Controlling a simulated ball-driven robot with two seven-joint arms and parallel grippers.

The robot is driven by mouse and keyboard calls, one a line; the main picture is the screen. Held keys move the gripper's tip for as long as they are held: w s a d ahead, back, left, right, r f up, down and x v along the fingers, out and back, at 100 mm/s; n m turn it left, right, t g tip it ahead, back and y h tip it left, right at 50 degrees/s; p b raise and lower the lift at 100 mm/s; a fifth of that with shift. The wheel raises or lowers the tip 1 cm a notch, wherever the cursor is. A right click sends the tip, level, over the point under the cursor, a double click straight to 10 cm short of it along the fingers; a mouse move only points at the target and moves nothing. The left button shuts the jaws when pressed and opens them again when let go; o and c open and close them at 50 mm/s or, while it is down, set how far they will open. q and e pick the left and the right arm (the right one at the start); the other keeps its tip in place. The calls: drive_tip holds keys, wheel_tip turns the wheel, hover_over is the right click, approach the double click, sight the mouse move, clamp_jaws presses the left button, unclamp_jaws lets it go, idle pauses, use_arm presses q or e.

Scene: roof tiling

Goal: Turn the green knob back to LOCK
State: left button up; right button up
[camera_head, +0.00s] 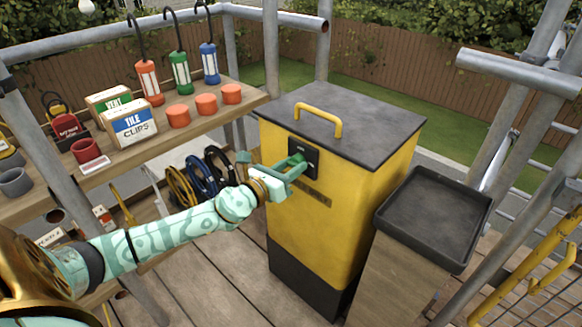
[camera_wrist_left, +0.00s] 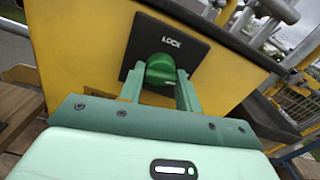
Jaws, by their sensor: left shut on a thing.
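A yellow box (camera_head: 330,220) with a dark grey lid (camera_head: 365,120) and a yellow lid handle (camera_head: 318,117) stands on the planks. A black plate (camera_head: 309,158) on its left face carries the green knob (camera_head: 296,160). In the left wrist view the knob (camera_wrist_left: 160,70) sits below the white word LOCK (camera_wrist_left: 171,42) on the plate. My left gripper (camera_head: 292,167) is shut on the knob, with one green finger on each side of it. The fingers also show in the left wrist view (camera_wrist_left: 160,84). The knob's exact pointing direction is hard to tell. My right gripper is not in view.
A wooden shelf (camera_head: 215,105) at the left holds lanterns, orange cups and a tile clips box (camera_head: 130,122). A black tray (camera_head: 435,214) on a wooden stand is right of the box. Scaffold poles (camera_head: 272,50) surround the deck.

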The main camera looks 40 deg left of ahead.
use_arm(q)
drive_tip(key=n, duration=0.3)
drive_tip(key=shift+n, duration=0.3)
drive_tip(key=shift+r+n+p, duration=0.1)
drive_tip(key=shift+n+p, duration=0.3)
drive_tip(key=shift+n, duration=0.5)
drive_tip(key=shift+n+p, duration=0.3)
drive_tip(key=shift+n, duration=0.6)
drive_tip(key=n+p, duration=0.1)
drive_tip(key=n, duration=0.2)
drive_tip(key=shift+d+r+n+p, duration=0.1)
drive_tip(key=shift+n+p, duration=0.25)
drive_tip(key=shift+n, duration=0.05)
drive_tip(key=shift+n+p, duration=0.45)
drive_tip(key=shift+n, duration=0.75)
drive_tip(key=shift+n+p, duration=0.65)
drive_tip(key=shift+n, duration=0.65)
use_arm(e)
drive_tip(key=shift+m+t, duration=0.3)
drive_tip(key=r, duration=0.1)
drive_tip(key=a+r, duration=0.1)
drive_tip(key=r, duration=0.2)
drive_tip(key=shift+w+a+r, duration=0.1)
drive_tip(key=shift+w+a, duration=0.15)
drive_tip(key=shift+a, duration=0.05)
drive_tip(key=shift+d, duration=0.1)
